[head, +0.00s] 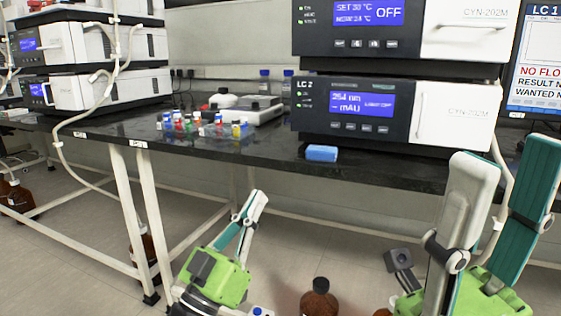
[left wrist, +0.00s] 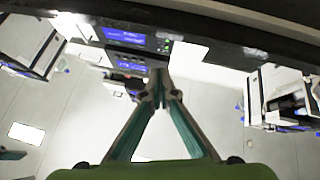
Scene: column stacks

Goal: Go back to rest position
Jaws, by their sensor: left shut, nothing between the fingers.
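My left gripper (head: 260,196) is low in the middle of the head view, in front of and below the black bench top, apart from it. Its fingers are shut together and empty. In the left wrist view the teal fingers (left wrist: 161,78) meet at their tips, with a dark bench edge and instrument displays beyond. My right gripper (head: 510,155) is at the right of the head view, close to the camera and pointing up. Its two fingers stand wide apart with nothing between them.
The black bench (head: 270,155) holds a blue block (head: 321,153), a group of colored vials (head: 183,124), a white device (head: 250,110) and the LC 2 module (head: 455,117). A monitor (head: 535,65) stands at right. Brown bottles (head: 320,300) are low down. White bench legs (head: 130,210) stand at left.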

